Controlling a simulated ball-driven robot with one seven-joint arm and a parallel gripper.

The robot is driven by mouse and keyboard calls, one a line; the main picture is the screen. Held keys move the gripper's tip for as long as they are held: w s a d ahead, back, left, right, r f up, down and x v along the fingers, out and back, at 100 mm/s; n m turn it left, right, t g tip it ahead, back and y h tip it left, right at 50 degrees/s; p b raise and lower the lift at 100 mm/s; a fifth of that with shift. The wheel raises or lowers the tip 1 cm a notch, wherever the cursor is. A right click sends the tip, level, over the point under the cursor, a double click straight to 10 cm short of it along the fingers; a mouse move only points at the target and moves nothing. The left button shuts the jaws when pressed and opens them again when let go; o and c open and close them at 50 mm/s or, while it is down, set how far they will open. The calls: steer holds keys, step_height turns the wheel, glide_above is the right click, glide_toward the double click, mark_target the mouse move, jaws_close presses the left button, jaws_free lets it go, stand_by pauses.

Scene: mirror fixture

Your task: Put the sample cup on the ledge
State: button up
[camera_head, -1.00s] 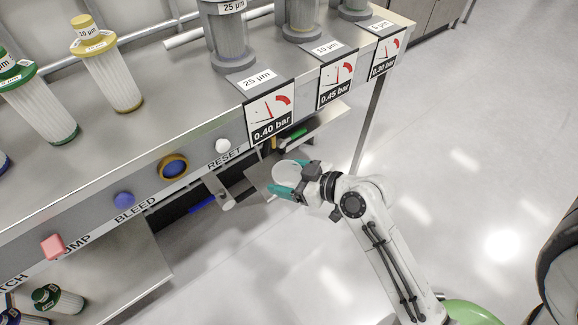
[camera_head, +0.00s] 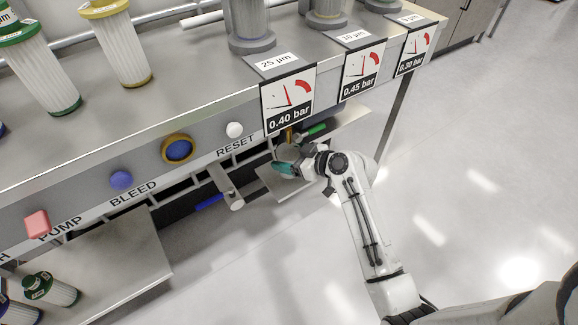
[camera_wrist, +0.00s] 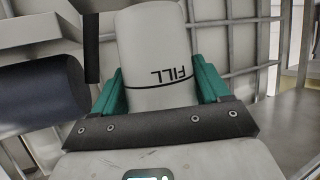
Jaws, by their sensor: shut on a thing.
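The sample cup (camera_wrist: 158,75) is pale, with a dark line and the word FILL upside down in the wrist view. My gripper (camera_wrist: 160,92) has its teal fingers on both sides of the cup, shut on it. In the head view my gripper (camera_head: 284,168) is at the bench's front, below the 0.40 bar gauge, and the cup (camera_head: 288,153) is partly hidden by it. A small flat metal plate (camera_head: 282,187), possibly the ledge, shows just below the gripper. I cannot tell whether the cup touches it.
A bracket with a short pipe (camera_head: 229,188) sticks out left of the gripper. The 0.40 bar gauge card (camera_head: 288,100) hangs just above. A dark cylinder (camera_wrist: 42,98) is close on the left in the wrist view. Open floor (camera_head: 480,150) lies right.

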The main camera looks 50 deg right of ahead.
steer(key=shift+f+b, duration=0.4)
steer(key=shift+f, duration=1.1)
steer(key=shift+f, duration=0.1)
steer(key=shift+f, duration=0.1)
steer(key=o, duration=1)
